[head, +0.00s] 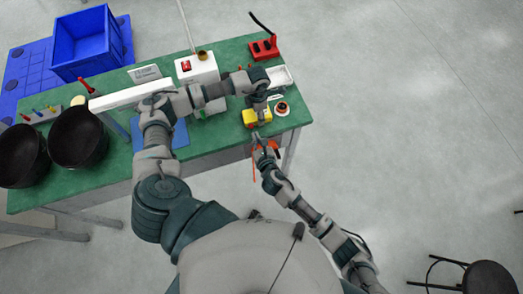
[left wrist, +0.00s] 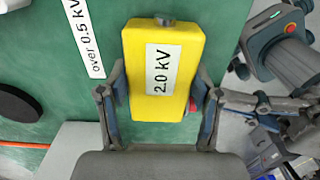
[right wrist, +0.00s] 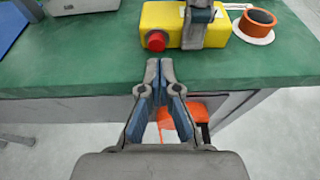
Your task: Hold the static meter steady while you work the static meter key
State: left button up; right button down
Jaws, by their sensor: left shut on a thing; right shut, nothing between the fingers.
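The static meter is a yellow block (head: 250,117) near the front right edge of the green bench. In the left wrist view the meter (left wrist: 183,36) carries a label reading 2.0 kV. My left gripper (left wrist: 163,92) is shut around its two sides. The static meter key is a round red button (right wrist: 156,41) on the meter's side facing my right gripper; only a sliver of red (left wrist: 192,104) shows in the left wrist view. My right gripper (right wrist: 160,70) is shut and empty, pointing at the key, with a gap between. It also shows in the head view (head: 258,141).
An orange roll on a white disc (right wrist: 258,22) lies right of the meter. A white tray (head: 281,78) and a red holder (head: 264,48) stand behind. Black bowls (head: 78,137) sit at the left. An orange thing (right wrist: 193,118) shows below the bench edge.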

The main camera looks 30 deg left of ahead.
jog(key=v, duration=0.9)
jog(key=shift+s, duration=0.3)
pick_arm(q)
jog(key=shift+a, duration=0.15)
pick_arm(e)
jog(key=shift+d+r, duration=0.1)
pick_arm(q)
jog(key=o, duration=1.3)
jog(key=shift+r, duration=0.1)
